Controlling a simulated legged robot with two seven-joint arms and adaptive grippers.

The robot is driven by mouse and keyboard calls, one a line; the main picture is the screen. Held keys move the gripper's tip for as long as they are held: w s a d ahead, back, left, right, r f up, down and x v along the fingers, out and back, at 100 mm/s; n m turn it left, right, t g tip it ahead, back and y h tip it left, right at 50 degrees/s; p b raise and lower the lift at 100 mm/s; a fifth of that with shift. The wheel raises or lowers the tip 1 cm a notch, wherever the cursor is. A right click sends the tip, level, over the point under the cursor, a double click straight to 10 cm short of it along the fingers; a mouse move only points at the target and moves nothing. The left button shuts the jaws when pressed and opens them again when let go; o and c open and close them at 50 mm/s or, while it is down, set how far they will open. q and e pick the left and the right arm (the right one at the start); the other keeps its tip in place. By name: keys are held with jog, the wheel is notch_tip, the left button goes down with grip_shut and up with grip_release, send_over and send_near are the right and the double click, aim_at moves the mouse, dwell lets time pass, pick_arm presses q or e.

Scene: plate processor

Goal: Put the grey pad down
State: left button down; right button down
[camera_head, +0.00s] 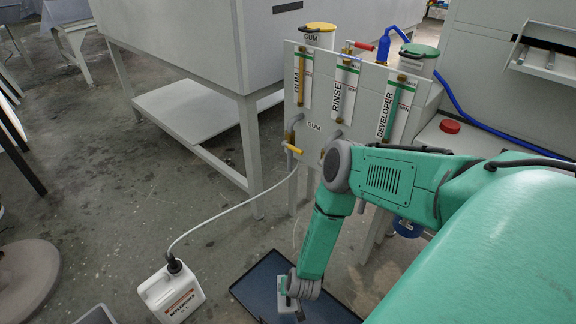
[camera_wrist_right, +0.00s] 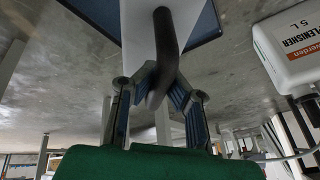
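The grey pad (camera_wrist_right: 138,38) is a pale flat piece with a dark curved handle (camera_wrist_right: 166,45) in the right wrist view. The two fingers of my right gripper (camera_wrist_right: 160,86) close around that handle from both sides. In the head view, my right gripper (camera_head: 292,296) and the pad (camera_head: 283,283) are low in the centre, over the dark blue tray (camera_head: 256,276). I cannot tell whether the pad touches the tray. The wrist hides part of the pad. My left gripper is not in view.
A white replenisher bottle (camera_head: 170,292) with a hose stands left of the tray. The panel (camera_head: 315,127) with gum, rinse and developer gauges stands behind my right arm. A grey table (camera_head: 200,112) is at the back left. Open floor lies between.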

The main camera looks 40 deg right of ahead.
jog(key=b, duration=0.7)
send_over(288, 317)
notch_tip(288, 317, down, 14)
notch_tip(288, 317, down, 4)
jog(key=shift+b, duration=1.1)
jog(key=shift+r, duration=0.1)
jog(key=c, duration=1.7)
grip_release()
